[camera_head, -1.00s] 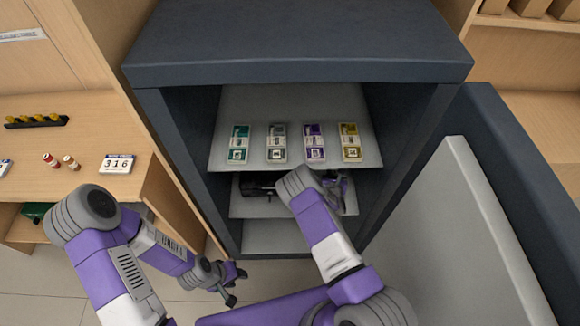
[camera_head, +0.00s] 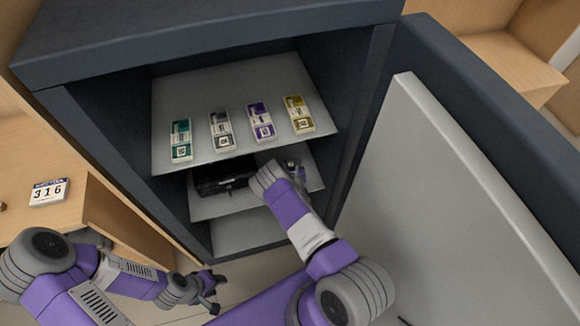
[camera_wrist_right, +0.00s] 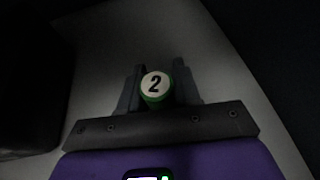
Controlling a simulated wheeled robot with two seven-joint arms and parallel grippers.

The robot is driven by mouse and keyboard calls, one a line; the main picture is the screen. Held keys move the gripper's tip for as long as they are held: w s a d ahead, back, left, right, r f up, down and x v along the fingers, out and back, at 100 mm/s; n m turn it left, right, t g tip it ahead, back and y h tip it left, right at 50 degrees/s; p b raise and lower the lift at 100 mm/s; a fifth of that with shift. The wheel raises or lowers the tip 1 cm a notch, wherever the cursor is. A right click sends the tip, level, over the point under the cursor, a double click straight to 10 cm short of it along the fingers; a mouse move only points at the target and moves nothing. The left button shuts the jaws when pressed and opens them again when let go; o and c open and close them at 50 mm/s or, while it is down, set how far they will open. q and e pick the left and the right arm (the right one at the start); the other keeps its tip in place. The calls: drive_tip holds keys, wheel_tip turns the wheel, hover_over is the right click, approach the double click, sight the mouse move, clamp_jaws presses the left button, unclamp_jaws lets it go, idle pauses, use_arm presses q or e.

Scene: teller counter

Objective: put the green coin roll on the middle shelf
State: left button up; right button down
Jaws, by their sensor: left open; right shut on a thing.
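The green coin roll (camera_wrist_right: 155,97), with a white end marked 2, stands between the fingers of my right gripper (camera_wrist_right: 157,84) in the right wrist view. That gripper is shut on it. In the head view my right gripper (camera_head: 294,172) reaches into the safe at the right part of the middle shelf (camera_head: 212,206), partly hidden by its own wrist. The roll is hidden in that view. I cannot tell whether the roll touches the shelf. My left gripper (camera_head: 210,289) is open and empty, low in front of the safe.
A black box (camera_head: 222,178) sits on the middle shelf, left of my right gripper. The top shelf (camera_head: 215,85) above holds several banded bundles. The bottom shelf (camera_head: 245,232) looks bare where visible. The open safe door (camera_head: 440,200) stands at right.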

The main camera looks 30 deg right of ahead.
drive_tip(key=shift+r, duration=0.15)
drive_tip(key=shift+f, duration=0.2)
drive_tip(key=c, duration=0.8)
unclamp_jaws()
drive_tip(key=shift+r, duration=0.1)
drive_tip(key=shift+r, duration=0.2)
drive_tip(key=p+v, duration=0.4)
drive_tip(key=v, duration=0.6)
drive_tip(key=shift+s+a+r, duration=0.15)
drive_tip(key=shift+s+a, duration=0.05)
drive_tip(key=shift+s, duration=0.15)
drive_tip(key=shift+s+a+r+p, duration=0.15)
drive_tip(key=shift+s+a+p, duration=0.05)
drive_tip(key=shift+s+p, duration=0.25)
drive_tip(key=shift+d, duration=0.1)
